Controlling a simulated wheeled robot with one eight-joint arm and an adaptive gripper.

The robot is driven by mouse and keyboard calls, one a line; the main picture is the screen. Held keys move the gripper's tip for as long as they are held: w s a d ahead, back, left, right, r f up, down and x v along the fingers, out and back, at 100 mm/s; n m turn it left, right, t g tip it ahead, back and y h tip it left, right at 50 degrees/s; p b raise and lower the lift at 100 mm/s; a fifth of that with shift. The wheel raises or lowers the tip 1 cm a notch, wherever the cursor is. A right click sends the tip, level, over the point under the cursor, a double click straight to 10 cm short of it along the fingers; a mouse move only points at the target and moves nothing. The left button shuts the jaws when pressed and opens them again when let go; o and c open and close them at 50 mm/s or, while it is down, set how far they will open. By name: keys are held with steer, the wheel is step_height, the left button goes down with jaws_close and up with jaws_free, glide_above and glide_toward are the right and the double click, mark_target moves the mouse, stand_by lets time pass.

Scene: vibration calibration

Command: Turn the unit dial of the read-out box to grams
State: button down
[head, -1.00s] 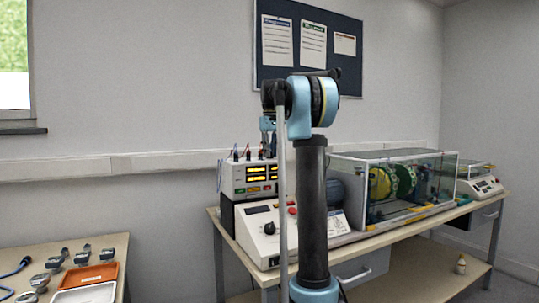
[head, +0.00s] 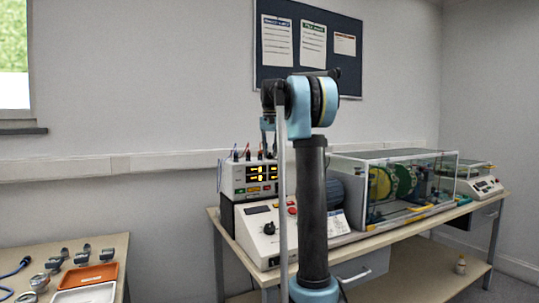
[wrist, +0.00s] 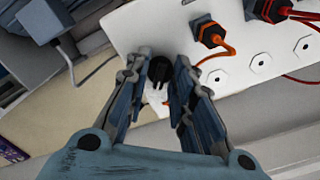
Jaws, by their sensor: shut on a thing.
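The read-out box (head: 226,176) is a white box with lit yellow displays, on top of a dark unit at the left end of the long bench. In the wrist view its white panel (wrist: 140,28) carries a small black dial (wrist: 160,70) near one edge. My gripper (wrist: 161,62) has one finger on each side of this dial and is shut on it. The dial's marks and its pointer setting cannot be read. In the head view my gripper (head: 268,138) is over the box, partly hidden by my arm.
A control console (head: 258,232) with a black knob stands below the box. A glass-covered rig (head: 400,185) fills the bench to the right. A side table (head: 110,245) holds trays and several metal pieces.

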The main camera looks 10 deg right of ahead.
steer(key=shift+m, duration=0.3)
steer(key=c, duration=1.3)
jaws_free()
steer(key=shift+w, duration=0.1)
steer(key=shift+c, duration=0.2)
step_height(320, 180, up, 12)
steer(key=shift+f, duration=0.1)
